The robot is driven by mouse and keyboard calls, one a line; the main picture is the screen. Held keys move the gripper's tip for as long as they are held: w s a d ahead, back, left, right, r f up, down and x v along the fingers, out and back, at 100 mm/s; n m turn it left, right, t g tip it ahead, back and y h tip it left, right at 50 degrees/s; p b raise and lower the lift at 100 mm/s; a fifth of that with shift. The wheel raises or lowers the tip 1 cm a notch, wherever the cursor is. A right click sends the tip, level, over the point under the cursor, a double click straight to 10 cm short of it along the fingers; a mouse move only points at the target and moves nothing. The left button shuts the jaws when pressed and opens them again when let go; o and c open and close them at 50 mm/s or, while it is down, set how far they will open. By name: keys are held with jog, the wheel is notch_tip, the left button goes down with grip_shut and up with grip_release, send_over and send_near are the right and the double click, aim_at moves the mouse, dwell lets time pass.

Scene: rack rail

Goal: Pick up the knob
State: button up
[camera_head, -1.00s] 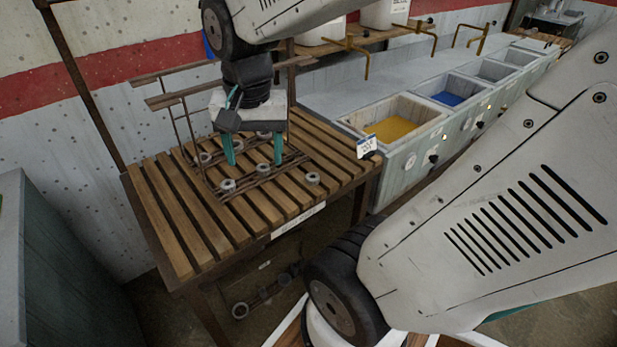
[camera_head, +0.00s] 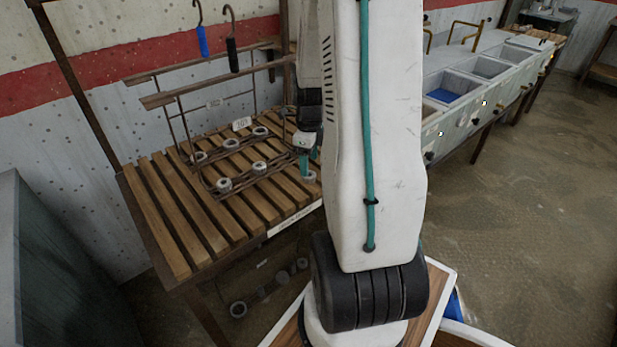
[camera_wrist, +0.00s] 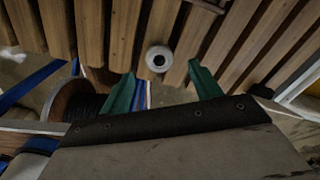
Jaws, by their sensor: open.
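A round grey knob (camera_wrist: 158,58) with a dark centre sits on the wooden slats in the wrist view, just beyond and between my teal fingertips. My gripper (camera_wrist: 162,76) is open and its jaws are empty. In the head view my gripper (camera_head: 307,160) hangs at the front right of the slatted table, right above the knob (camera_head: 309,177). My arm hides part of the gripper there. Several similar grey pieces, such as one piece (camera_head: 225,184), sit along a wire rack to the left.
The slatted table (camera_head: 165,205) has bare slats at its left. A brown metal rack (camera_head: 215,187) stands on it, with a white tag (camera_head: 241,124). Hooks with blue (camera_head: 202,40) and black (camera_head: 232,54) handles hang behind. A row of basins (camera_head: 452,87) runs to the right.

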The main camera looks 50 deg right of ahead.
aim_at(309, 177)
notch_tip(309, 177, down, 5)
jog(key=shift+r, duration=0.1)
jog(key=c, duration=1.1)
jog(key=shift+r, duration=0.15)
